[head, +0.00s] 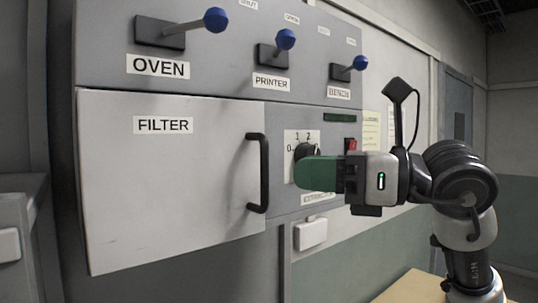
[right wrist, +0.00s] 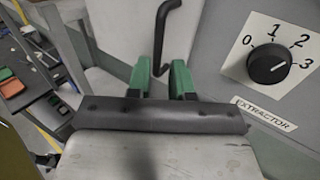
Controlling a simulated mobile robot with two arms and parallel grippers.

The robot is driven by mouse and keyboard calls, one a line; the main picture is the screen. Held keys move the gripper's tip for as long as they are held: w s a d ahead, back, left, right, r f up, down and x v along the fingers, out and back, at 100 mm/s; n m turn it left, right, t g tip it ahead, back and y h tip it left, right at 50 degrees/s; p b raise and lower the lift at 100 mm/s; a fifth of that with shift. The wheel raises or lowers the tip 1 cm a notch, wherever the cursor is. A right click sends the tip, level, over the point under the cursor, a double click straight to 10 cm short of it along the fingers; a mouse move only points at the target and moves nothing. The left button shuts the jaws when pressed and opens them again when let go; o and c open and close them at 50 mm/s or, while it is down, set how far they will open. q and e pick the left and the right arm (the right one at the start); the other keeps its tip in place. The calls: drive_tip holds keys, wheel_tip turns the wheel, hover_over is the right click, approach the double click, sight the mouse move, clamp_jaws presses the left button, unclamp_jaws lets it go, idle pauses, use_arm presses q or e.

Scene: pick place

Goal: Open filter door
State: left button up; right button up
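The filter door (head: 170,185) is a pale grey panel labelled FILTER on the cabinet front in the head view. It looks shut. Its black bar handle (head: 263,172) stands upright near the right edge. My right gripper (head: 298,173) has green fingers and points left at the handle from the right, with a small gap between them in the head view. In the right wrist view, my right gripper (right wrist: 162,75) has its two fingers apart, and the black handle (right wrist: 163,35) shows in line with the space between them. My left gripper is not in view.
The extractor knob (head: 304,152) is behind my right fingers in the head view; it also shows in the right wrist view (right wrist: 269,65). Blue-knobbed levers (head: 214,20) stick out above the door. A pale box (head: 310,233) is below the panel.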

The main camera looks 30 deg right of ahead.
sight(265, 200)
drive_tip(key=p+x, duration=0.2)
drive_tip(key=x, duration=0.4)
drive_tip(key=shift+w+a, duration=0.2)
drive_tip(key=shift+a, duration=0.05)
clamp_jaws()
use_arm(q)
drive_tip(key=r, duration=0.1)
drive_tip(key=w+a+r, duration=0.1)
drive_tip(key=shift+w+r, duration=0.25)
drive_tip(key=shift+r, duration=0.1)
